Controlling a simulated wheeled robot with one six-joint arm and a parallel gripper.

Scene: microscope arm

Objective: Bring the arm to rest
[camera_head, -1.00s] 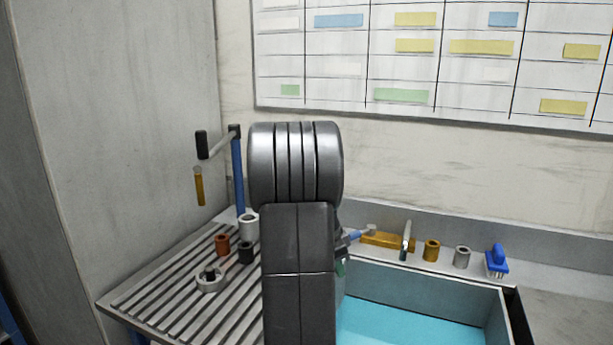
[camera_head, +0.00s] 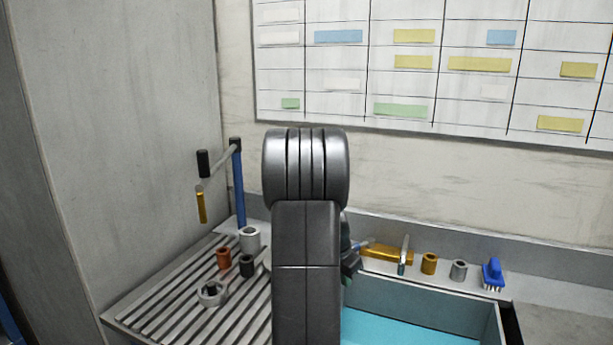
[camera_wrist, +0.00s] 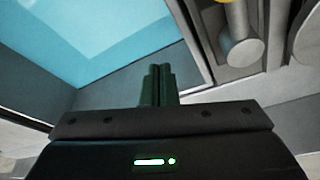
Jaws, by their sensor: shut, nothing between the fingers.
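My arm (camera_head: 306,240) rises in the middle of the head view and hides part of the rack and basin. My gripper shows in the wrist view (camera_wrist: 158,85) with its two dark green fingers together and nothing between them. It is over the edge between the basin and the rack. In the head view it is mostly hidden behind my arm. The microscope arm stands at the left: a blue post (camera_head: 239,190), a jointed grey link, a black cylinder (camera_head: 203,163) and a gold tube (camera_head: 202,207). My gripper is apart from it.
The slatted rack (camera_head: 150,310) holds white, brown and black cylinders and a ring-shaped part (camera_head: 212,293). The basin (camera_head: 420,300) holds blue water. A gold block (camera_head: 383,253), small cylinders and a blue brush (camera_head: 493,273) line the back ledge. A wall panel (camera_head: 80,130) bounds the left.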

